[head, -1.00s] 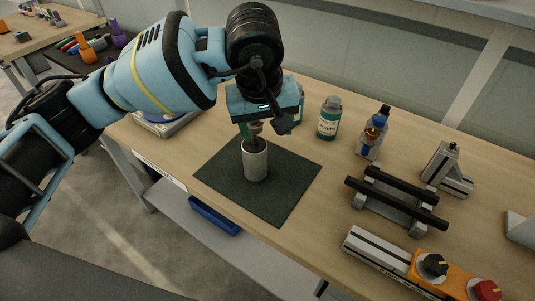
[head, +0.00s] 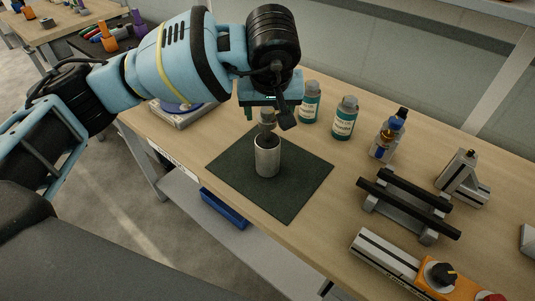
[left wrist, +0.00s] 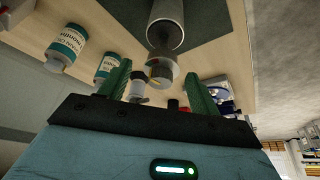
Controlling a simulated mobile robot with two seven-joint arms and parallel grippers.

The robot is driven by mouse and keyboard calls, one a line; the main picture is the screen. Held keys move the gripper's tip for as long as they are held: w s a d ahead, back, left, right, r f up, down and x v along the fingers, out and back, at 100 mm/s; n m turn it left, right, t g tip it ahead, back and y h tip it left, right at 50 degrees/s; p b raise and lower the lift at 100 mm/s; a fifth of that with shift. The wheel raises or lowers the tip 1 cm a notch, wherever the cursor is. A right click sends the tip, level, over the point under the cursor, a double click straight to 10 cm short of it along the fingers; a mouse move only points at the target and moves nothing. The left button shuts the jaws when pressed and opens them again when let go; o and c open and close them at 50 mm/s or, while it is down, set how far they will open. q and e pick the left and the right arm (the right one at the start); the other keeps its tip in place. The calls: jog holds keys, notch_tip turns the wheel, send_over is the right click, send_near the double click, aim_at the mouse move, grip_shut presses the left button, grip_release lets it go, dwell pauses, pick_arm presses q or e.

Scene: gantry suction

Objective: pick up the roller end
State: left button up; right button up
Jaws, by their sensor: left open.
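A grey metal tube (head: 267,158) stands upright on the dark green mat (head: 290,195), its dark mouth facing up. The roller end (head: 268,117), a small metal cap-like piece, shows just above the mouth. In the left wrist view the roller end (left wrist: 162,70) is in line with the tube (left wrist: 166,20), with a dark part between them. My left gripper (head: 269,110) is above the tube. Its green fingers (left wrist: 158,88) are open, one to each side of the roller end, with gaps visible. I cannot tell how deep the roller end sits between them.
Two labelled bottles (head: 344,118) stand behind the mat, and a blue-capped bottle (head: 386,140) to their right. A black-railed stand (head: 408,205) and an orange control box (head: 450,277) are at the right. A scale-like device (head: 182,112) is behind my arm. Mat beside the tube is clear.

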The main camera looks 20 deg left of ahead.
pick_arm(q)
jog(key=shift+x, duration=1.85)
jog(key=shift+a, duration=0.15)
grip_shut()
jog(key=shift+r, duration=0.15)
